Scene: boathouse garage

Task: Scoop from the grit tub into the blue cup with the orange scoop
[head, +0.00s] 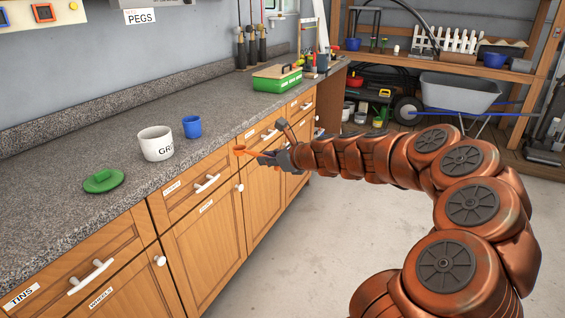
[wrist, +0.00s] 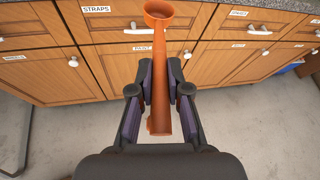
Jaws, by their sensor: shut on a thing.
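The white grit tub (head: 156,143), lettered "GR", stands uncovered on the counter. The blue cup (head: 192,127) stands upright just right of it and farther back. A green lid (head: 103,181) lies on the counter left of the tub. My gripper (head: 270,157) is in front of the counter's edge, to the right of the cup and apart from both. It is shut on the handle of the orange scoop (wrist: 160,90), whose round bowl points away from me. In the head view the scoop (head: 240,150) shows small, its bowl toward the counter. The inside of the tub is hidden.
The speckled counter (head: 60,215) is clear around the tub and cup. A green toolbox (head: 277,79) stands farther right. Drawers with white handles (head: 207,183) face me below. Bare floor (head: 290,260) lies in front, and a wheelbarrow (head: 455,95) stands at the back.

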